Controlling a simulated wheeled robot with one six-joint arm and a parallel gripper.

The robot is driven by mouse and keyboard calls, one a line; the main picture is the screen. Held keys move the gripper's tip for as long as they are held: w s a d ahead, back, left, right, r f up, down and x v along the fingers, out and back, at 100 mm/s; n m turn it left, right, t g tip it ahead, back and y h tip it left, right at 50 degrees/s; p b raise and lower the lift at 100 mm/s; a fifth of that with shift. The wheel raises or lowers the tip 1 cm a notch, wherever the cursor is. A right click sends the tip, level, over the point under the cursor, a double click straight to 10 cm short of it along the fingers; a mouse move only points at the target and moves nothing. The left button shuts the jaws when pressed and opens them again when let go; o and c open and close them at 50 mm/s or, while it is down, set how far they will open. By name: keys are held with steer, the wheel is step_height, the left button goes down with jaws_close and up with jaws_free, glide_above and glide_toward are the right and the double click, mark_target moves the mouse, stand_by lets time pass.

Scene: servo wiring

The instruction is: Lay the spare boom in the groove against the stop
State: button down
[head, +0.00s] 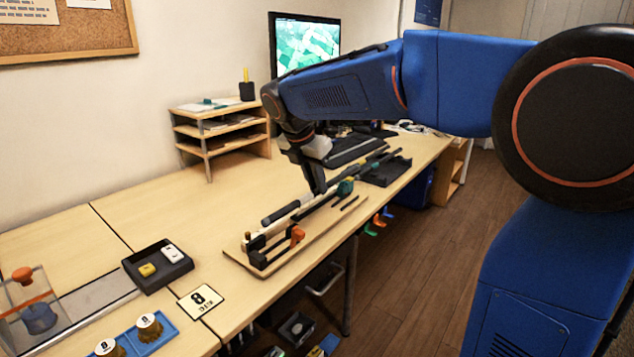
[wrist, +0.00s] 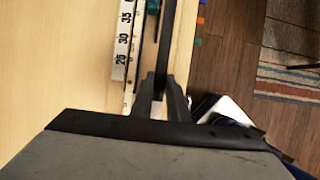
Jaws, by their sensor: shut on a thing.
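The spare boom (head: 281,213) is a long dark rod with a thicker grey near end, running diagonally over the wooden jig board. My gripper (head: 318,191) points down and is shut on the boom partway along it. In the wrist view the boom (wrist: 166,45) runs up from between my fingers (wrist: 160,105), beside a white scale (wrist: 123,50) marked 25, 30 and 35. The jig board (head: 262,270) carries an orange clamp (head: 297,234) and dark blocks at its near end, and a teal part (head: 345,187) farther along. I cannot tell whether the boom touches the groove or the stop.
A black tray (head: 388,171) lies beyond the jig, near a keyboard. A dark tray (head: 158,267) with yellow and white pieces, a number 8 card (head: 201,300) and a blue tray (head: 160,332) stand nearer.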

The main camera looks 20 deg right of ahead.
steer(key=shift+s+a+f, duration=0.1)
steer(key=shift+a+f, duration=0.1)
steer(key=shift+f, duration=4.1)
steer(key=shift+s+a, duration=0.3)
steer(key=shift+a, duration=0.15)
steer(key=c, duration=1.6)
jaws_free()
steer(key=shift+c, duration=0.2)
steer(key=shift+r, duration=0.1)
